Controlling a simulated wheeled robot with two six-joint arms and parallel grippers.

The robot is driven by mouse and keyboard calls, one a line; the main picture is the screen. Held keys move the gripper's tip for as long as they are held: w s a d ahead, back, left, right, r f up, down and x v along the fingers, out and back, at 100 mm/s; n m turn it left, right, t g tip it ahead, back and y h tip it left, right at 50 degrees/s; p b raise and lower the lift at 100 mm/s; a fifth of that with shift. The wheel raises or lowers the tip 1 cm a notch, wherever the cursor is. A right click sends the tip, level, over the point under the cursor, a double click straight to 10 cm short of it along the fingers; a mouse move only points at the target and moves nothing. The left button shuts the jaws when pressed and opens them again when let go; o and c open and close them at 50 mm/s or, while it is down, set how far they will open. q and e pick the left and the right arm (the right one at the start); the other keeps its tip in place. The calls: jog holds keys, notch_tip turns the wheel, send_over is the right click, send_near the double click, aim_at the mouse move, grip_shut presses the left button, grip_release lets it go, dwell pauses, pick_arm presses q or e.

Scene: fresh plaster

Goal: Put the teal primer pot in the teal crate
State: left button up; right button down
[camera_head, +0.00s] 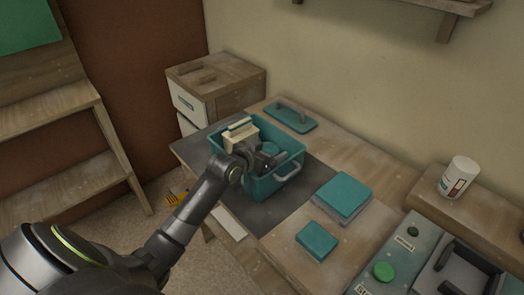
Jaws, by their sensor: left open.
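The teal crate (262,188) stands on the dark grey mat on the table, with a light handle on its near side. My left gripper (268,162) is open and is at the crate's opening, over its middle. A teal item (271,147) shows inside the crate just behind the gripper; it may be the teal primer pot, but the gripper hides part of it. A cream block-like item (241,134) also sits in the crate at the back left. I cannot tell whether the fingers touch anything. My right gripper is out of view.
A teal trowel-like tool (291,116) lies behind the crate. Teal blocks (343,194) (317,240) lie to the right. A white tub (459,177) stands on a ledge. A control box with a green button (383,271) is at bottom right.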

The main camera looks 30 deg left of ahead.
pick_arm(q)
jog(key=shift+s, duration=0.1)
jog(key=shift+s+a+r, duration=0.1)
jog(key=shift+s, duration=0.2)
jog(key=v, duration=1.1)
jog(key=shift+r+p, duration=0.4)
jog(key=shift+s, duration=0.1)
